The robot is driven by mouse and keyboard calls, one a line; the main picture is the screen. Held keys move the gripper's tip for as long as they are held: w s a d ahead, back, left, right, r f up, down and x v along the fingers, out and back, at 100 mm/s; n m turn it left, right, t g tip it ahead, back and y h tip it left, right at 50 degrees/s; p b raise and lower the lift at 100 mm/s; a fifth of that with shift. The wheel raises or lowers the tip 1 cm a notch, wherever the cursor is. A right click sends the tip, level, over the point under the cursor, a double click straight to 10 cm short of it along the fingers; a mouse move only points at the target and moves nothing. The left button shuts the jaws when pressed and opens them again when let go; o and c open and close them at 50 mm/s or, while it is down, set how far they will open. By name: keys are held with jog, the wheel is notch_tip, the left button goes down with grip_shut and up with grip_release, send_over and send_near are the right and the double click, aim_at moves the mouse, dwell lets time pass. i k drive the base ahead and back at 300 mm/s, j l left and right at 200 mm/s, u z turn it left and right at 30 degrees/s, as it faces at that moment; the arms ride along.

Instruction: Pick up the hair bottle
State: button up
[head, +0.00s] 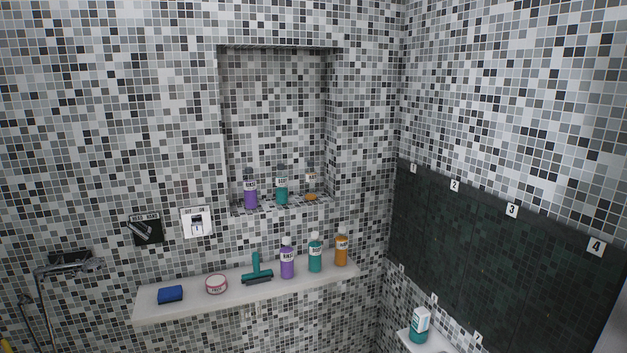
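Several labelled bottles are in the head view. A purple bottle (287,262), a teal bottle (315,254) and an orange bottle (341,250) stand upright on the white shelf (200,308). A similar purple bottle (250,192), a teal bottle (281,189) and a mostly clear bottle with orange at its base (311,187) stand in the wall niche above. Another teal bottle (420,325) with a white label stands on a small ledge at the lower right. The labels are too small to tell surely which one says hair. My gripper is not in view.
On the shelf's left part are a blue block (170,294), a round tin (216,284) and a teal squeegee (257,270) close beside the purple bottle. A metal shower fitting (70,265) is at the far left. A dark panel (500,250) with numbered tags covers the right wall.

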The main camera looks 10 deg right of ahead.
aim_at(311, 174)
jog(key=i+l+u, duration=0.2)
jog(key=i, duration=0.3)
jog(key=i+l+u, duration=0.2)
jog(key=i, duration=0.3)
jog(key=j, duration=0.1)
